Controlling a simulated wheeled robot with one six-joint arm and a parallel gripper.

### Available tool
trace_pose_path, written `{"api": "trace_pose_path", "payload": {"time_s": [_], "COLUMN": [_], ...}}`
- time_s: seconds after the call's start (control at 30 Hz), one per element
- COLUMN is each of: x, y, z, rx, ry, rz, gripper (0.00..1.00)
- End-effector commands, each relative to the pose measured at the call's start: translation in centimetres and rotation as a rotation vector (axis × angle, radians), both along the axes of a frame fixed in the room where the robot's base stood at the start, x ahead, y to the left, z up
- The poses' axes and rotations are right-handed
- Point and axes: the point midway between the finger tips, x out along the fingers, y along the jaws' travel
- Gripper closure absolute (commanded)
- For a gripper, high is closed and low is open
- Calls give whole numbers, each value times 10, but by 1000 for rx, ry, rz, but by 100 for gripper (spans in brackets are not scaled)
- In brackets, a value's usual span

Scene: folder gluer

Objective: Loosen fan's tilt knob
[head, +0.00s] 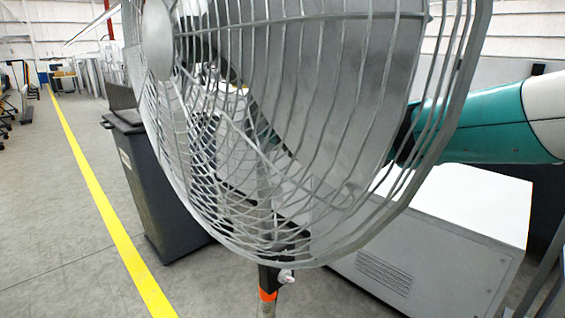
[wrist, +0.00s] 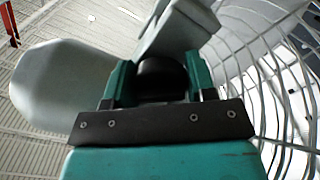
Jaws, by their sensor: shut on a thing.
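The fan (head: 158,40) fills much of the head view, with its grey wire cage close in front of me. In the wrist view its cage (wrist: 262,45) stands at the right. My gripper (wrist: 155,88) is teal with a black plate and is shut on the dark, rounded tilt knob (wrist: 160,75) between its fingers. A grey bracket-like part (wrist: 178,28) lies just beyond the knob, and a smooth grey housing (wrist: 65,85) is at the left. In the head view my arm reaches in from the right behind the cage, and the knob cannot be made out there.
A dark grey bin (head: 160,185) stands left of the fan with a black object on top. A white-topped grey cabinet (head: 470,210) stands behind it at the right.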

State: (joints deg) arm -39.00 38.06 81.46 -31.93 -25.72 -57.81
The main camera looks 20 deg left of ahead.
Motion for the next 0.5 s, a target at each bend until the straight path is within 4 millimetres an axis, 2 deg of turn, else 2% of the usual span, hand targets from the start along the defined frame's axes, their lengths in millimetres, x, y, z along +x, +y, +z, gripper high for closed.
{"api": "trace_pose_path", "payload": {"time_s": [0.03, 0.5], "x": [-1, -1], "y": [0, 1], "z": [-12, -8], "rx": [-16, -186], "ry": [-43, -448], "rz": [3, 4], "gripper": [73, 73]}}
